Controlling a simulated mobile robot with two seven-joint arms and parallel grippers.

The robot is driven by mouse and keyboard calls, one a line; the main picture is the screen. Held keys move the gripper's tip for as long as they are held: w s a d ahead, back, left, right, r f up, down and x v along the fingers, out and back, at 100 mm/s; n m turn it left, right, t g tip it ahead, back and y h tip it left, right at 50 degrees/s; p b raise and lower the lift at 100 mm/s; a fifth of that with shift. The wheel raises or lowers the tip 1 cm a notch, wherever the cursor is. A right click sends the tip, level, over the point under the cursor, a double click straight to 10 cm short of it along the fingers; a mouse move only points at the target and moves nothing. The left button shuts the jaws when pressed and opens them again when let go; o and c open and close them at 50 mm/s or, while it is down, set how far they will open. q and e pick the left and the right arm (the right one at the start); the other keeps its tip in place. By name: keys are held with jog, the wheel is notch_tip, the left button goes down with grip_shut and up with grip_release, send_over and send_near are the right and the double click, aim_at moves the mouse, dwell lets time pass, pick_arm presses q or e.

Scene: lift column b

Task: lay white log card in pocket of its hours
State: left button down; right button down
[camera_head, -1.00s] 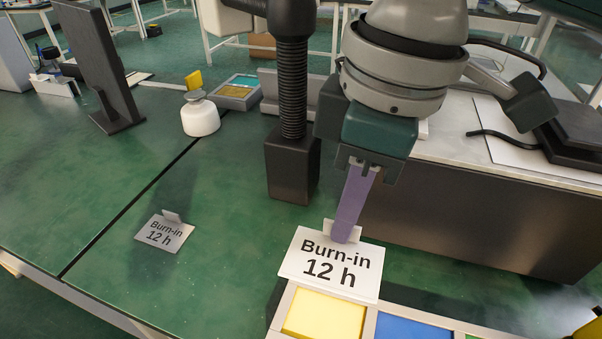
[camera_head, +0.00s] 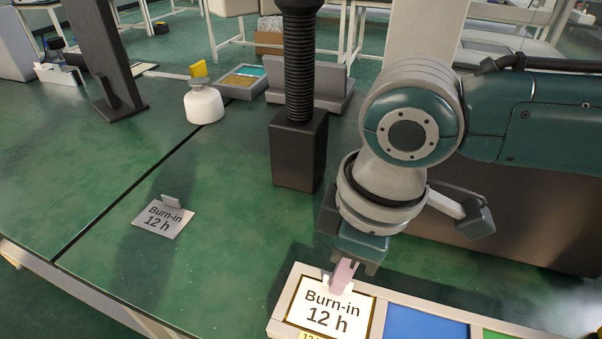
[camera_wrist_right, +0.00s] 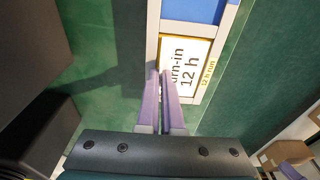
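The white log card (camera_head: 326,310), reading "Burn-in 12 h", lies over the yellow pocket at the left end of a pale tray (camera_head: 282,310). A thin yellow border shows around it. It also shows in the right wrist view (camera_wrist_right: 180,68). My right gripper (camera_head: 341,280) is over the card's far edge, its lilac fingers close together on the upright tab. The fingers also show in the wrist view (camera_wrist_right: 164,80). They hide part of the tab, and I cannot tell whether the card lies fully flat. My left gripper is not in view.
A grey "Burn-in 12 h" card (camera_head: 163,217) lies on the green bench. The tray's blue pocket (camera_head: 425,324) and green pocket (camera_head: 495,335) are right of the card. A black block on a ribbed column (camera_head: 298,150) and a white bottle (camera_head: 204,104) stand farther back.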

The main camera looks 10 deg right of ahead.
aim_at(353, 284)
jog(key=c, duration=1.5)
grip_release()
jog(key=shift+f, duration=0.15)
jog(key=o, duration=0.4)
jog(key=shift+r, duration=0.45)
notch_tip(353, 284, up, 11)
jog(key=d+p, duration=0.1)
jog(key=p, duration=0.2)
jog(key=s+a+m+t+y, duration=0.2)
jog(key=s+a+y, duration=0.1)
jog(key=s+a, duration=0.35)
jog(key=s+d+f+m+h, duration=0.1)
jog(key=s+d+m, duration=0.1)
jog(key=d, duration=0.2)
jog(key=s+d+f+m+h, duration=0.1)
jog(key=s+d+m, duration=0.1)
jog(key=s+d, duration=0.1)
jog(key=s+d+f+m+h, duration=0.1)
jog(key=s+d+m+h, duration=0.1)
jog(key=d, duration=0.4)
jog(key=shift+s+d+m+t, duration=0.1)
jog(key=shift+s+m+t, duration=0.3)
jog(key=shift+m, duration=0.2)
